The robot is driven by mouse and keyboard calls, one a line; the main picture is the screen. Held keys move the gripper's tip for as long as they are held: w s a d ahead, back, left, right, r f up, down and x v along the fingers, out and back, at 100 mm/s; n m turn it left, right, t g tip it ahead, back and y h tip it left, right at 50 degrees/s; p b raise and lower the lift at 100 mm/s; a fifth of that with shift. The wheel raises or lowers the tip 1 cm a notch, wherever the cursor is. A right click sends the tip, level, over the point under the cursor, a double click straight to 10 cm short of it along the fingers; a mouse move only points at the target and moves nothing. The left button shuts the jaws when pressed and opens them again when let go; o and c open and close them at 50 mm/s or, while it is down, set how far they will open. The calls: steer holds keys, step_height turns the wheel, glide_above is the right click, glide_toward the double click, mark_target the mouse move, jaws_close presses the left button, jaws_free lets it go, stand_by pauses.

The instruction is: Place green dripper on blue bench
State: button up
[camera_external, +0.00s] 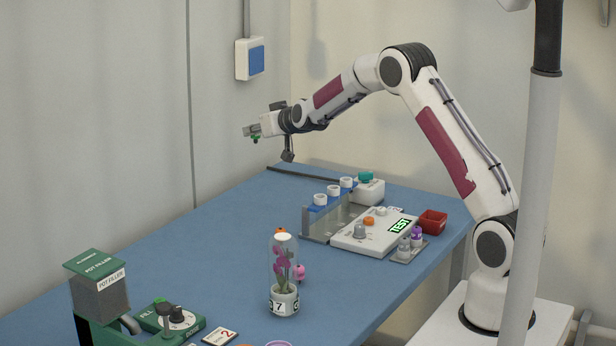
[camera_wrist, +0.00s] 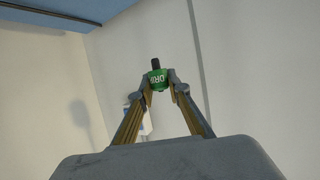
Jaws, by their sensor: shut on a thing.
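My gripper (camera_external: 249,131) is raised above the far end of the bench, near the grey wall. It is shut on the green dripper (camera_external: 255,138), which shows as a small green piece at the fingertips. In the wrist view the green dripper (camera_wrist: 158,79) sits between the two fingertips (camera_wrist: 157,88), with part of a white label and a dark tip visible. The blue bench (camera_external: 200,250) stretches below, well apart from the dripper. A blue strip of it shows at the top left of the wrist view (camera_wrist: 45,12).
A rack with white cups (camera_external: 320,199), a white tester box (camera_external: 372,232) and a red tray (camera_external: 433,221) stand at the bench's right side. A glass-covered orchid (camera_external: 284,275) stands nearer. A green pot filler (camera_external: 98,290) is front left. The bench's left middle is clear.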

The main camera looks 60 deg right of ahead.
steer(key=shift+w+d+r+m+g+h, duration=0.1)
steer(key=shift+w+d+m+g+h, duration=0.45)
steer(key=shift+m+h, duration=0.25)
steer(key=s+d+f+m+g+h, duration=0.6)
steer(key=s+f+m+g, duration=0.2)
steer(key=s+f+m, duration=0.1)
steer(key=shift+s+f, duration=0.2)
steer(key=shift+s, duration=0.4)
stand_by(0.9)
steer(key=shift+f, duration=3.15)
